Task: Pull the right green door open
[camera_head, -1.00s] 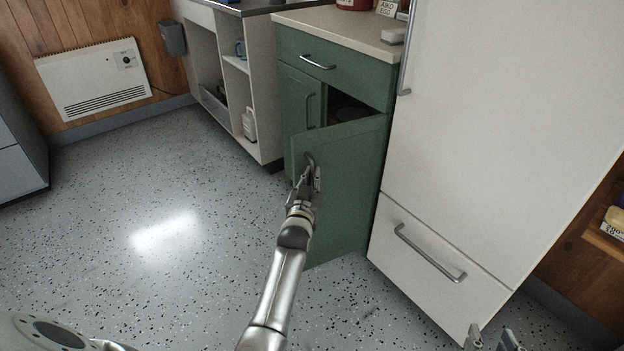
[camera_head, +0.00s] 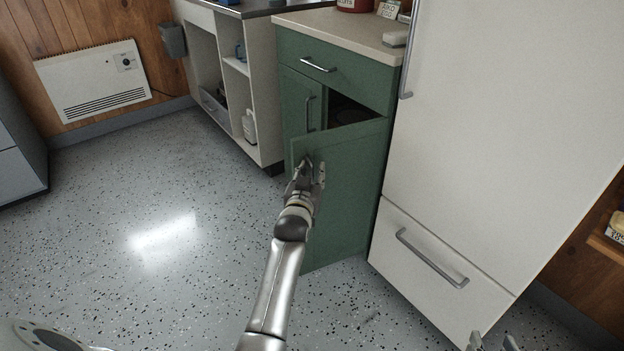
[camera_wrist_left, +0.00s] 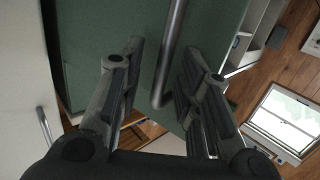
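The right green door (camera_head: 350,205) stands partly open, swung out from the cabinet on its fridge side, with a dark gap above it into the cabinet. My left gripper (camera_head: 312,167) is at the upper part of the door near its free edge. In the left wrist view, its two fingers (camera_wrist_left: 163,52) are spread, with the grey bar handle (camera_wrist_left: 171,50) between them and clear space on both sides. In the head view the gripper mostly hides this handle. My right gripper (camera_head: 493,344) shows only its spread fingertips at the bottom edge, away from the door.
The left green door (camera_head: 297,100) and the drawer (camera_head: 330,68) above are shut. A white fridge (camera_head: 480,140) stands close on the right, with its lower drawer (camera_head: 420,262) shut. The speckled floor (camera_head: 130,200) to the left is clear.

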